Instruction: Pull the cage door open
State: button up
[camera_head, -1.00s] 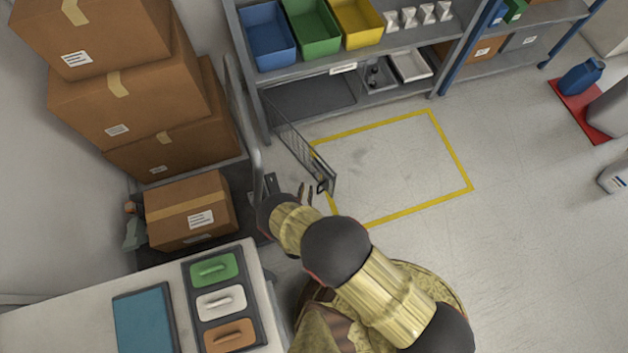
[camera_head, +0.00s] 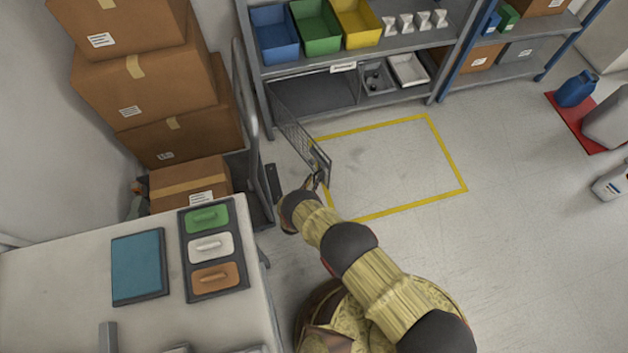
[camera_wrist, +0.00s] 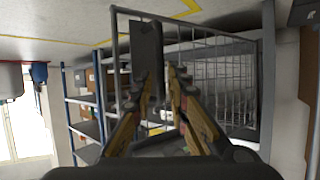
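The cage door (camera_head: 300,140), a grey wire-mesh panel in a frame, stands swung out from the lower shelf over the floor. In the wrist view its barred mesh (camera_wrist: 222,75) fills the right half. A dark plate-like part (camera_wrist: 145,45) stands upright at the door's near edge. My gripper (camera_head: 315,182) is at this near edge, low by the door's free end. In the wrist view its two fingers (camera_wrist: 160,72) are apart, with the dark part just beyond and partly behind the left fingertip. Contact between the fingers and the door is unclear.
Shelving (camera_head: 395,95) with blue, green and yellow bins stands behind the door. A yellow taped rectangle (camera_head: 440,150) marks clear floor to the right. Stacked boxes (camera_head: 150,95) on a trolley stand left. A worktable (camera_head: 70,240) is at the lower left.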

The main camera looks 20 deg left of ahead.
jog(key=x, duration=0.3)
jog(key=shift+b, duration=0.4)
jog(key=shift+c, duration=0.6)
grip_shut()
